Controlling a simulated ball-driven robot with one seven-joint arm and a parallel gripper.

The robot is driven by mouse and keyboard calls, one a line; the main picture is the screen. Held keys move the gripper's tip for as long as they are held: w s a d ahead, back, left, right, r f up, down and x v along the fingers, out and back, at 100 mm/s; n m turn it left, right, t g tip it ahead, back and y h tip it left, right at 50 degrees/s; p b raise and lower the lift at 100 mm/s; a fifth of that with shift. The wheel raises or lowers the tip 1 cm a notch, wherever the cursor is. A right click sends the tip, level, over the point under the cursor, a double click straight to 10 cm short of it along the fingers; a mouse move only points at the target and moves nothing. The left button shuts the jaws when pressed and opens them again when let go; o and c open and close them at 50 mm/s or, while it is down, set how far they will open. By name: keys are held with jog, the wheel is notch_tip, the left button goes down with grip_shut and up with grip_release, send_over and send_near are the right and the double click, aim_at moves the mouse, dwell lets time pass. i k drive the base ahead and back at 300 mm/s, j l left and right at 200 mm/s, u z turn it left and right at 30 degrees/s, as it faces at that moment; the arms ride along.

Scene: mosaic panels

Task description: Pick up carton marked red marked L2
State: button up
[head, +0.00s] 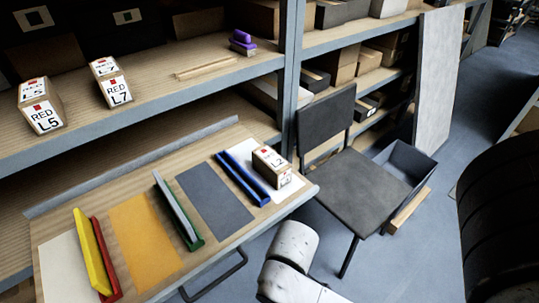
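A small carton (272,168) with white labels and a red mark stands on the right end of the table (262,218), beside a blue holder. Its label seems to read L2, but the print is small. Two similar cartons stand on the shelf at the upper left: one marked RED L5 (42,107) and one marked RED L7 (113,84). White links of my arm show at the bottom centre, in front of the table. My gripper is not in view.
The table also bears yellow, red, green and blue upright pieces, with an orange panel (145,240) and a grey panel (214,198). A dark chair (355,190) stands close to the table's right end. A purple object (243,42) sits on the shelf (190,90).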

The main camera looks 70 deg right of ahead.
aim_at(275, 170)
jog(key=l+z, duration=0.1)
jog(key=z, duration=0.35)
jog(key=l+z, duration=0.15)
jog(key=z, duration=0.35)
